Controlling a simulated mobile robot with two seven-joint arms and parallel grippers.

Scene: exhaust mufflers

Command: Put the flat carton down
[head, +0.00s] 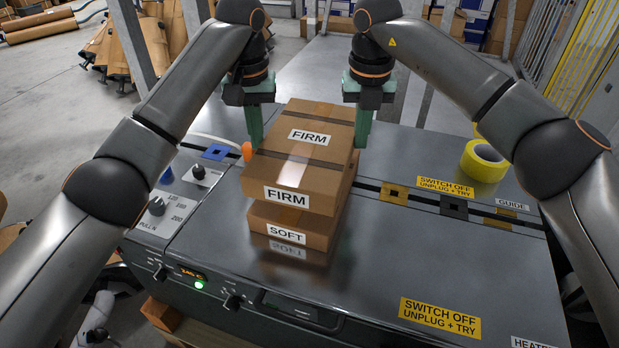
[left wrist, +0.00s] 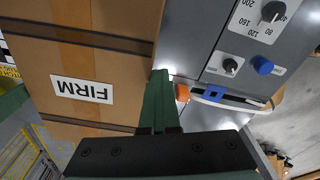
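The flat carton (head: 301,150), brown with FIRM labels and dark bands, lies level between my two grippers over the machine's grey top. It also fills the upper left of the left wrist view (left wrist: 95,60). Below it a second carton marked SOFT (head: 291,232) stands on the metal top; I cannot tell whether the two cartons touch. My left gripper (head: 254,136) has its green fingers together, flat against the carton's left side. My right gripper (head: 362,134) is likewise at the right side, its fingers looking closed together. Neither has carton between its own fingers.
A yellow tape roll (head: 484,161) stands on the machine at the right. An orange knob (head: 247,150) is close beside my left fingers; a dial panel (head: 180,193) lies further left. The top right of the cartons is largely clear.

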